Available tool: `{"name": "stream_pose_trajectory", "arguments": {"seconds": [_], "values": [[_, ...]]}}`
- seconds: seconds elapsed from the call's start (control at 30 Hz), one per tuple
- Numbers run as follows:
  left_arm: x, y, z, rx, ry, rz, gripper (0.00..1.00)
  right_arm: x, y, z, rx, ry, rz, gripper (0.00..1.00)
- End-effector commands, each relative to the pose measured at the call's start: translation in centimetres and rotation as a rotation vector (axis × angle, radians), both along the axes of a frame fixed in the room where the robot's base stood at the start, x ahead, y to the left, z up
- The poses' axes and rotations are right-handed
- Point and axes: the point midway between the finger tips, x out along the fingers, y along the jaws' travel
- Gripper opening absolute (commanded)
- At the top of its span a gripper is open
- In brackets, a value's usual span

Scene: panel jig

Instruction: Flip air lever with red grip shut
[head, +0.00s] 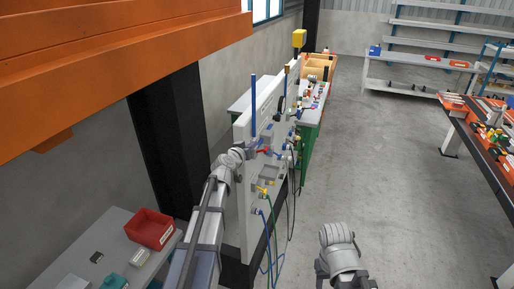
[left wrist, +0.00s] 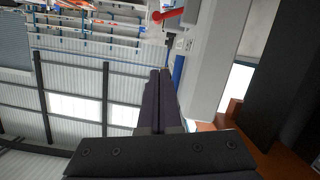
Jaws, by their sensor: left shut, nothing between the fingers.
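The red grip of the air lever (head: 263,151) shows on the grey upright panel (head: 246,200), just right of my left wrist in the head view. In the left wrist view, a red grip (left wrist: 170,14) shows at the top edge, beyond the fingertips. My left gripper (head: 252,147) is at the panel's front, close to the red grip. Its dark fingers (left wrist: 160,75) are shut together with nothing between them. I cannot tell whether they touch the lever. The lever's pivot is partly hidden. Of my right arm only links show, at the bottom of the head view.
A yellow-handled valve (head: 262,190) sits lower on the panel, with blue and green hoses hanging below. A red bin (head: 150,228) stands on a grey table at lower left. An orange beam (head: 110,60) crosses the upper left. The floor (head: 380,170) right of the panel is clear.

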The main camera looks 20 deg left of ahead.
Motion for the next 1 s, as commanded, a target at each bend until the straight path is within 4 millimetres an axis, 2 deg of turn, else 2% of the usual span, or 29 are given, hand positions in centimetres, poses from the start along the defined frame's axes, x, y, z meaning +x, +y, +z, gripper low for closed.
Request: {"name": "stream_pose_trajectory", "arguments": {"seconds": [0.03, 0.43, 0.5, 0.7, 1.0], "values": [[1.2, -0.1, -0.4, 0.001, 0.001, -0.001, 0.0, 0.0, 0.0, -0.4, 0.0, 0.0, 0.001, 0.5], [9.2, -0.8, -2.4, 0.001, 0.001, -0.001, 0.0, 0.0, 0.0, -2.4, 0.0, 0.0, 0.008, 0.5], [8.6, -1.1, -3.7, 0.0, 0.001, -0.001, 0.0, 0.0, 0.0, -3.7, 0.0, -0.001, 0.007, 0.5], [8.5, -1.6, -5.4, 0.0, 0.0, 0.0, 0.0, 0.1, 0.0, -5.4, 0.0, -0.002, 0.005, 0.5], [8.5, -1.9, -6.0, 0.0, 0.0, 0.0, 0.0, 0.1, 0.0, -6.0, 0.0, -0.003, 0.004, 0.5]]}}
